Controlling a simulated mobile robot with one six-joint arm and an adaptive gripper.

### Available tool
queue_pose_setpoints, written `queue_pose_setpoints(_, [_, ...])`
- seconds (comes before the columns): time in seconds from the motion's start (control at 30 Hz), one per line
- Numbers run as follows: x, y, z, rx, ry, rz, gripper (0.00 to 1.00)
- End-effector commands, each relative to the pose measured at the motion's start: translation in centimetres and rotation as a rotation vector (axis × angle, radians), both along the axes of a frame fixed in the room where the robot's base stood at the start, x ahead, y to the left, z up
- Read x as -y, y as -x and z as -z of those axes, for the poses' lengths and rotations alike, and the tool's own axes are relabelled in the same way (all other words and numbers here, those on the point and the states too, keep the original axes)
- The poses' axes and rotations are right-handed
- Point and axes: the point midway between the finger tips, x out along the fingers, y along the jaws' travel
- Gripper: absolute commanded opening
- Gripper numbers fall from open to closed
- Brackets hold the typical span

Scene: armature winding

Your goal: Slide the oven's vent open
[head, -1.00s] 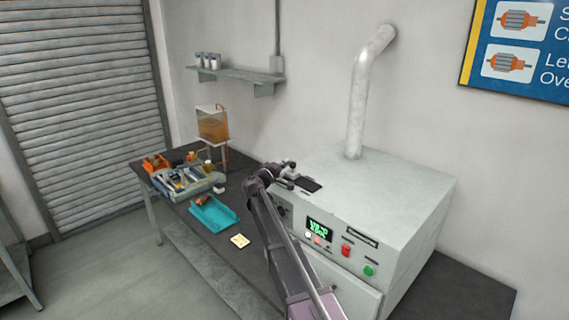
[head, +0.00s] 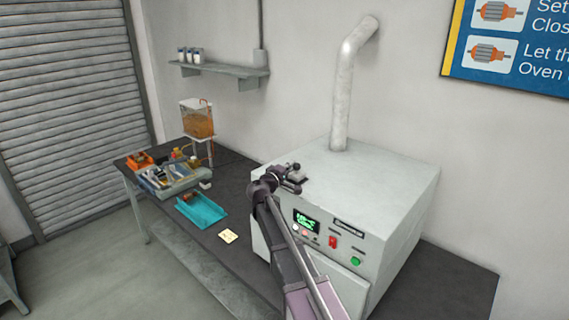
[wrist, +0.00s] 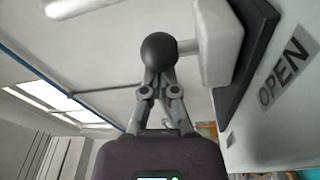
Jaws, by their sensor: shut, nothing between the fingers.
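The oven (head: 400,190) is a pale grey box on the bench. On its top, near the left front, sits the vent's light slider block (head: 300,177), which also shows in the wrist view (wrist: 217,40) on a dark plate (wrist: 250,60). A round black knob (wrist: 160,50) sticks out from the block on a short stem. The word OPEN (wrist: 286,66) is printed beside the plate. My gripper (wrist: 158,80) is shut and empty, its fingertips right at the knob; I cannot tell whether they touch. In the head view my gripper (head: 286,175) is just left of the block.
A flue pipe (head: 343,95) rises from the oven's top. The oven front has a lit display (head: 306,222), a red switch (head: 333,242) and a green button (head: 356,261). A teal tray (head: 202,210) and yellow note (head: 228,236) lie on the bench to the left.

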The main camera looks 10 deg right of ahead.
Motion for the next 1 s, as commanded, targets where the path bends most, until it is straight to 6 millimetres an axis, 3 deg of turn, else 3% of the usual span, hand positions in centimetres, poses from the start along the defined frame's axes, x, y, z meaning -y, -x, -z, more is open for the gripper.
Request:
queue_pose_setpoints(0.47, [-0.1, -0.4, -0.1, 0.000, 0.000, 0.002, 0.00])
queue_pose_setpoints(0.8, [-1.5, -2.9, -0.9, 0.000, -0.001, 0.003, 0.00])
queue_pose_setpoints(1.0, [-4.2, 0.1, -0.5, 0.001, -0.001, 0.000, 0.00])
